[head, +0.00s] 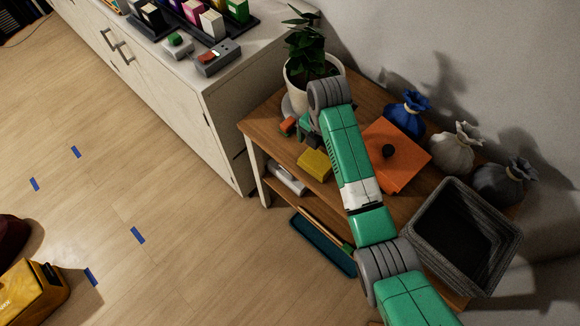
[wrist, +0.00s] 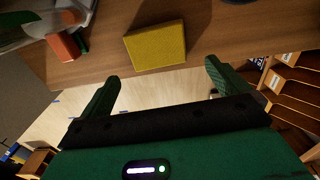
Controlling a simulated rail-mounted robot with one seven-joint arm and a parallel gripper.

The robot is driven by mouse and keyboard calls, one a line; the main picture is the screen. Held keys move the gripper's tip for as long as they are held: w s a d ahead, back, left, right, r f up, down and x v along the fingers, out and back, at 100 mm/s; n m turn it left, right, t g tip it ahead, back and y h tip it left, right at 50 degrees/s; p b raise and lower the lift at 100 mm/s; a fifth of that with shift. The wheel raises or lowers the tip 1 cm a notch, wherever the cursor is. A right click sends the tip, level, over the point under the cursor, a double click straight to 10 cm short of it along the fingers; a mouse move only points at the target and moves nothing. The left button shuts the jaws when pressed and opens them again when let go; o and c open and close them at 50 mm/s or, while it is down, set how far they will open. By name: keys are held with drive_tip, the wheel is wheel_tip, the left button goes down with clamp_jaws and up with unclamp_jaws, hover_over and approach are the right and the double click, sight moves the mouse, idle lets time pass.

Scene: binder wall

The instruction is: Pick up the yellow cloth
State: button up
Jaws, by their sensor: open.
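The yellow cloth (head: 315,164) is a folded, block-like piece lying flat near the front edge of the wooden table. In the wrist view the cloth (wrist: 155,45) shows above and between my two green fingers. My gripper (wrist: 163,72) is open, with nothing between its fingers. In the head view my gripper is partly hidden behind my arm, close to the cloth's upper side. The fingers appear apart from the cloth.
An orange and green item (head: 287,126) lies left of the cloth, by a potted plant (head: 312,72). An orange cloth-like piece (head: 402,160) with a dark knob lies to the right. Tied bags (head: 456,146) and a grey basket (head: 470,190) stand farther right. A white cabinet (head: 215,125) adjoins the table.

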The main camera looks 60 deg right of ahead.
sight(317, 161)
wheel_tip(317, 161, down, 3)
drive_tip(key=shift+s+d+r+b, duration=0.1)
drive_tip(key=shift+r+b, duration=0.1)
drive_tip(key=shift+b, duration=0.15)
wheel_tip(317, 161, down, 5)
drive_tip(key=shift+d+f+b, duration=0.1)
drive_tip(key=shift+d+b, duration=0.05)
drive_tip(key=shift+b, duration=0.75)
drive_tip(key=shift+w, duration=0.2)
drive_tip(key=c, duration=0.7)
drive_tip(key=shift+r, duration=0.2)
wheel_tip(317, 161, up, 4)
drive_tip(key=shift+f+p, duration=0.15)
drive_tip(key=shift+p, duration=0.7)
drive_tip(key=s+a+p, duration=0.1)
drive_tip(key=s+a, duration=0.3)
drive_tip(key=a, duration=0.2)
drive_tip(key=s+a+r+p, duration=0.1)
drive_tip(key=s+a+p, duration=0.1)
drive_tip(key=s+a, duration=0.2)
drive_tip(key=a, duration=0.3)
drive_tip(key=shift+s+a, duration=0.2)
drive_tip(key=shift+s, duration=0.15)
